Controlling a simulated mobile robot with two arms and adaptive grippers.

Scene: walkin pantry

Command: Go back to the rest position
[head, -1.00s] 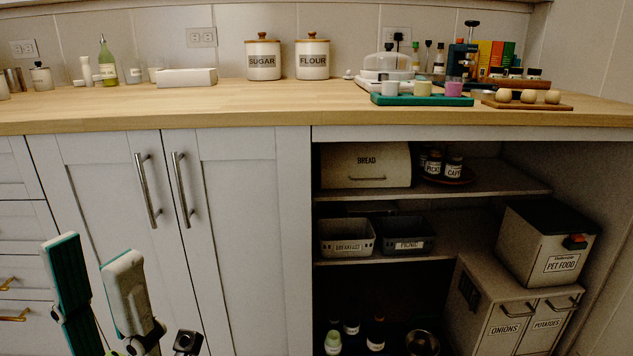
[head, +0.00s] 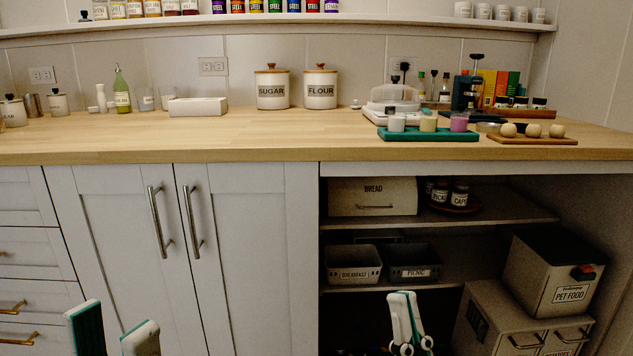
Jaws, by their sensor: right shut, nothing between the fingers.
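My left gripper (head: 112,328) shows at the bottom left, in front of the white cabinet doors. Its two fingers stand apart with a gap between them, and nothing shows in the gap. My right gripper (head: 404,296) shows at the bottom middle, in front of the open shelves. Its fingers are together and hold nothing.
The wooden counter (head: 270,135) carries a sugar jar (head: 272,88), a flour jar (head: 320,88) and a green tray (head: 430,136) with cups. Open shelves below hold a bread box (head: 372,196), bins and a pet food box (head: 553,275). A spice shelf (head: 380,20) runs above.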

